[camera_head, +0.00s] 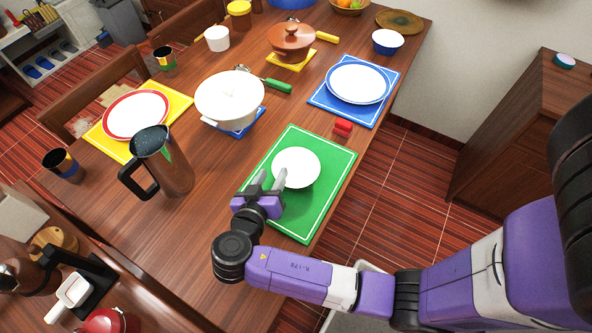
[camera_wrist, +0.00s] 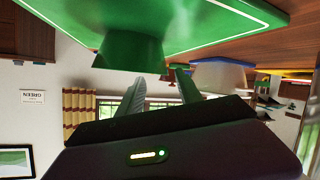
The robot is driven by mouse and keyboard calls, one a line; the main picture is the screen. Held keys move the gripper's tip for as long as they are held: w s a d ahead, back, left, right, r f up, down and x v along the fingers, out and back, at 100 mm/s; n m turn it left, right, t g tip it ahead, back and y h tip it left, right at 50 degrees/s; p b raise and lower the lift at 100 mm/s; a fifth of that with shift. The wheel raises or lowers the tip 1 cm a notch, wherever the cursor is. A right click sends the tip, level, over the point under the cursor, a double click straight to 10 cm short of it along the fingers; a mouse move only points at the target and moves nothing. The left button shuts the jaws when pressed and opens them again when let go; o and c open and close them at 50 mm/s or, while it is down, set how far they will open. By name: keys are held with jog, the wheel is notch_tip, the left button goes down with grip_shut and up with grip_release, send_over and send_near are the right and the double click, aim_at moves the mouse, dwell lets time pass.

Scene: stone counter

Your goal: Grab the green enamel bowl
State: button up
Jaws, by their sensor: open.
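The green enamel bowl (camera_head: 300,163) sits upright on the green placemat (camera_head: 317,208), its white inside showing in the head view. In the upside-down wrist view, its green outside (camera_wrist: 130,50) shows against the mat. My gripper (camera_head: 270,180) is open and empty at the bowl's near left side. One finger overlaps the bowl's left rim in the head view; I cannot tell whether it touches. In the wrist view, the fingertips (camera_wrist: 158,76) point toward the bowl's side and rim, with the bowl not clearly between them.
A dark metal pitcher (camera_head: 165,160) stands left of the mat. A white pot (camera_head: 230,98) stands on a blue trivet behind. A small red object (camera_head: 343,128) lies at the mat's far edge. A blue placemat with a plate (camera_head: 357,83) lies farther back. Bare wood is left of the mat.

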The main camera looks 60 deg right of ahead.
aim_at(281, 160)
jog(key=shift+f+p+x, duration=0.1)
jog(key=shift+p+x, duration=0.3)
jog(key=shift+x, duration=1.2)
jog(key=shift+f+p+x, duration=0.15)
jog(key=shift+p+x, duration=0.2)
jog(key=shift+x, duration=1.25)
grip_shut()
